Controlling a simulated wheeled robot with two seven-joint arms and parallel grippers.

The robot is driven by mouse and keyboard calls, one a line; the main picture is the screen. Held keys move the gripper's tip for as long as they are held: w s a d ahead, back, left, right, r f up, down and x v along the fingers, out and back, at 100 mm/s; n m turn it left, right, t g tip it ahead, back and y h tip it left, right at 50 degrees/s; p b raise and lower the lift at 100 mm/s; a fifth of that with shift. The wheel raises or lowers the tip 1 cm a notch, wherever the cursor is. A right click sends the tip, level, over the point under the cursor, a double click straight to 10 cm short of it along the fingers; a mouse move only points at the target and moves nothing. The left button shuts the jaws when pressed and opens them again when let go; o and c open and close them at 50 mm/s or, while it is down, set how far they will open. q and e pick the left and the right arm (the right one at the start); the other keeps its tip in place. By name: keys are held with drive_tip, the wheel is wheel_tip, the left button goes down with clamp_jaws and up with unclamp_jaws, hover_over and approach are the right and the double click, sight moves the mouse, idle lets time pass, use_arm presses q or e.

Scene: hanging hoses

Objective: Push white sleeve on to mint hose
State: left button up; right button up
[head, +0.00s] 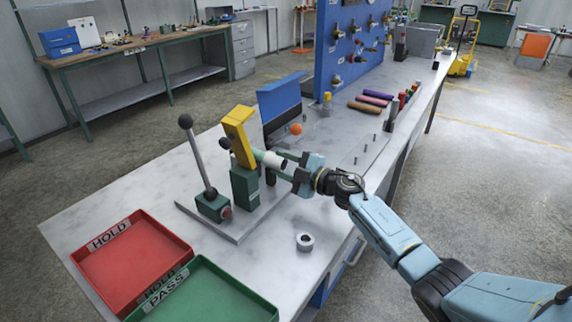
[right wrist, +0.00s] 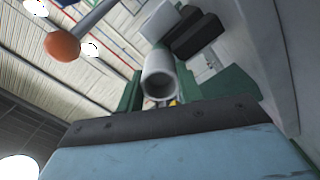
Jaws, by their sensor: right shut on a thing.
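A mint hose (head: 258,155) sticks out to the right from a green clamp block (head: 245,187) with a yellow top piece (head: 238,132). Only a short length of the hose shows. A white sleeve (head: 274,161) is in line with the hose, at its right end. I cannot tell how far it overlaps the hose. My right gripper (head: 277,163) is shut on the sleeve, its green fingers on either side. In the right wrist view the sleeve (right wrist: 159,78) stands between the fingers, its near end open. My left gripper is not in view.
A lever with a dark knob (head: 186,121) stands left of the clamp. An orange ball (head: 296,129) is behind the sleeve. A metal ring (head: 305,241) lies in front. Red (head: 127,262) and green (head: 205,297) trays occupy the near left. A blue panel (head: 346,50) rises behind.

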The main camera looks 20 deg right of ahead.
drive_tip(key=shift+w+a+r, duration=0.3)
drive_tip(key=shift+a+r, duration=0.2)
drive_tip(key=shift+a, duration=0.05)
drive_tip(key=o, duration=1)
drive_tip(key=shift+o, duration=0.2)
drive_tip(key=shift+s+d, duration=0.1)
drive_tip(key=shift+s+d+f+p, duration=0.25)
drive_tip(key=shift+d+p, duration=0.05)
drive_tip(key=p+v, duration=0.1)
drive_tip(key=v, duration=1.2)
drive_tip(key=shift+d+p, duration=0.3)
drive_tip(key=shift+d, duration=0.05)
